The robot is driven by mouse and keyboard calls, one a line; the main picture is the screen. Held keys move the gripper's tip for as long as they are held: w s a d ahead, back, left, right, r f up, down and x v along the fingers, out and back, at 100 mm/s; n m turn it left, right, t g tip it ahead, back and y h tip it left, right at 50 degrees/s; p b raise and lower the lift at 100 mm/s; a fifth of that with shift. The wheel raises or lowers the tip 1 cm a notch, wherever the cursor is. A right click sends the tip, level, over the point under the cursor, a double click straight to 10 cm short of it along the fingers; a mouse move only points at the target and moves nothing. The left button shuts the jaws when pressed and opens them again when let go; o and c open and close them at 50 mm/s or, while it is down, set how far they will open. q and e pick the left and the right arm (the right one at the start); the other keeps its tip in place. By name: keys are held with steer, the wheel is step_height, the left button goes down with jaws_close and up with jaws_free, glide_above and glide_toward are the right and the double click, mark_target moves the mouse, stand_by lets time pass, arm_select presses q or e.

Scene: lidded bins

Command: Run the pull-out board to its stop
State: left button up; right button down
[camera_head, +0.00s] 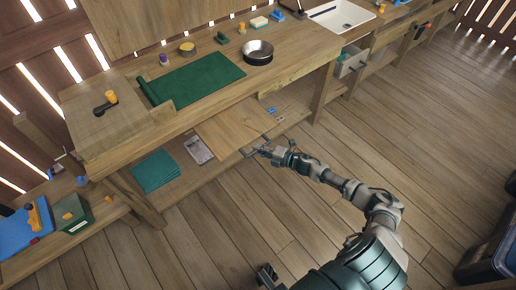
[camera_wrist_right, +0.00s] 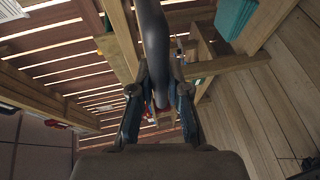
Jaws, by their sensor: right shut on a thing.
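The pull-out board (camera_head: 232,125) is a flat light-wood panel under the front edge of the workbench. It is drawn part of the way out. Its dark bar handle (camera_head: 247,153) is at its front edge. My right gripper (camera_head: 264,150) is at that edge, shut on the handle. In the right wrist view, the thick dark handle bar (camera_wrist_right: 154,40) runs between the two fingers of my right gripper (camera_wrist_right: 158,105). How far the board still reaches in under the bench is hidden by the bench top.
A lower shelf holds teal folded cloths (camera_head: 155,171) and a grey tray (camera_head: 197,149). The plank floor before the board is clear.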

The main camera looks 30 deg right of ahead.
steer(key=shift+s+f, duration=0.15)
steer(key=shift+f, duration=0.15)
steer(key=c, duration=1.2)
jaws_free()
steer(key=shift+c, duration=0.2)
steer(key=shift+o, duration=0.5)
steer(key=shift+d+r, duration=0.1)
steer(key=v, duration=1.2)
steer(key=shift+d, duration=0.15)
